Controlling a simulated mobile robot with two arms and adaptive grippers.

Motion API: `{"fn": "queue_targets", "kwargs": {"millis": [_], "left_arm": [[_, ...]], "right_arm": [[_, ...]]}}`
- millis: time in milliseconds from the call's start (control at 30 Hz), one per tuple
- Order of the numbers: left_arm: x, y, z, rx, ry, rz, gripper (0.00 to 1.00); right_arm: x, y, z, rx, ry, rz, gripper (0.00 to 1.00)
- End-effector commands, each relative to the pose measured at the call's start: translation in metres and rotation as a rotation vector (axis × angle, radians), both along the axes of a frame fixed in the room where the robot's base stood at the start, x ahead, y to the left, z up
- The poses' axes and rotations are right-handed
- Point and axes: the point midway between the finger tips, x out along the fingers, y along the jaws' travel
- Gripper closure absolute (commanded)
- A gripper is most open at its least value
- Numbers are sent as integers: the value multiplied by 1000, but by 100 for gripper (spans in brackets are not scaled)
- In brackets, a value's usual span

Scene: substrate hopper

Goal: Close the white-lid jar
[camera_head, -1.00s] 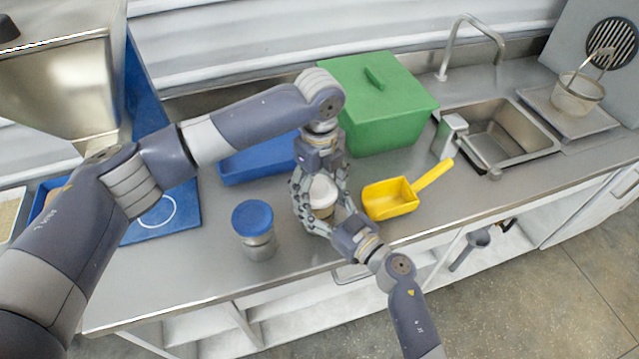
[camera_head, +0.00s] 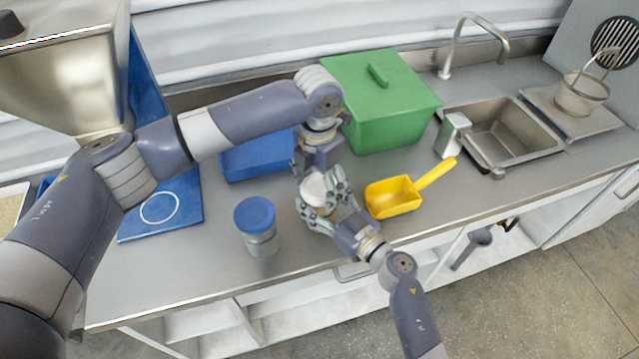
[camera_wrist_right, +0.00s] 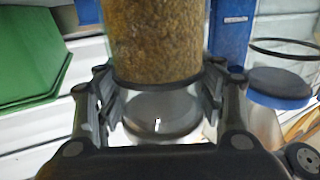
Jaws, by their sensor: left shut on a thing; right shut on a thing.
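The white lid (camera_head: 313,188) is in the middle of the counter in the head view, between my two grippers. My left gripper (camera_head: 315,175) reaches down from above and is shut at the lid; its fingertips are partly hidden. My right gripper (camera_head: 326,204) comes from the front right and is shut around the jar. In the right wrist view the jar (camera_wrist_right: 155,40), filled with brown grains, stands between the right fingers (camera_wrist_right: 160,105). Its clear part shows below a dark band. The jar body is mostly hidden in the head view, so I cannot tell how the lid sits.
A blue-lid jar (camera_head: 257,225) stands to the left. A yellow scoop (camera_head: 396,197) lies close on the right. Behind are a green bin (camera_head: 385,105) and a blue tray (camera_head: 250,160). A sink (camera_head: 505,130) is at the right. Counter in front of the jars is narrow.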

Motion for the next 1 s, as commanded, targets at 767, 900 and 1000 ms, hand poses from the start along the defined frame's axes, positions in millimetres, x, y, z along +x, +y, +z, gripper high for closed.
{"fn": "queue_targets", "kwargs": {"millis": [767, 900, 1000], "left_arm": [[2, 2, 1, -1, 0, -217, 10], [1, 2, 0, -1, 0, -217, 10], [1, 1, 1, -1, 0, -217, 10]], "right_arm": [[0, -1, -1, -1, 3, -1, 100], [0, -1, -1, -2, 2, -1, 100], [0, 0, -1, -2, 2, 0, 100]]}}
